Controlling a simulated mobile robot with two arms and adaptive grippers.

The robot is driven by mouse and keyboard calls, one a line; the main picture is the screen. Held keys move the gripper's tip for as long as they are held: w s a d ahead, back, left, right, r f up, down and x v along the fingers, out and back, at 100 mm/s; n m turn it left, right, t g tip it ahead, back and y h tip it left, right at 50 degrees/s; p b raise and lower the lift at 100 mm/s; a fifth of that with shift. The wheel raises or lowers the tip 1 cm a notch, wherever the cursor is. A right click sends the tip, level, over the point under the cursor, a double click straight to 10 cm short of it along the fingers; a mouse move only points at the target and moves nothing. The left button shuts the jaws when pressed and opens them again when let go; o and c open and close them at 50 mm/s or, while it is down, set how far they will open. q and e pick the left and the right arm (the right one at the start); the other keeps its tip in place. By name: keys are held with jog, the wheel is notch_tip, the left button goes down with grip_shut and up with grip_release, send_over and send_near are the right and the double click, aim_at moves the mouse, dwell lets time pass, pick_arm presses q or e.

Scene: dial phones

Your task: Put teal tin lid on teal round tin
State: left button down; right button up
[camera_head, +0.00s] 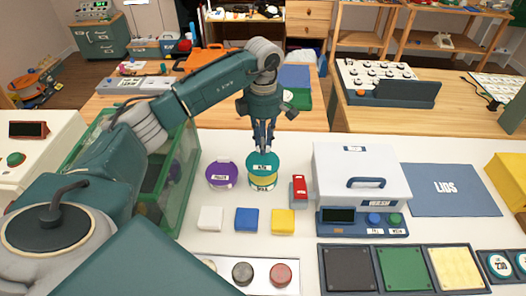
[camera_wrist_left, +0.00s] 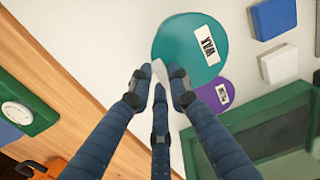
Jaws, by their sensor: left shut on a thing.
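I cannot tell whether the lid is fully seated. My left gripper (camera_head: 264,148) points down at the lid's far edge and is shut on it. The lid hides most of the tin there. My right gripper is not in view.
A purple tin (camera_head: 222,175) stands close to the left of the teal tin. A red object (camera_head: 299,190) and a white box (camera_head: 361,164) are to its right. White, blue and yellow blocks lie in front. The blue LIDS mat (camera_head: 447,190) is bare. A green-framed bin (camera_head: 182,190) stands left.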

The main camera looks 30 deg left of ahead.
pick_arm(q)
jog(key=shift+f, duration=0.55)
notch_tip(320, 180, down, 4)
jog(key=shift+r+p, duration=0.15)
jog(key=shift+p, duration=0.3)
jog(key=c, duration=1.6)
grip_release()
jog(key=shift+c, duration=0.2)
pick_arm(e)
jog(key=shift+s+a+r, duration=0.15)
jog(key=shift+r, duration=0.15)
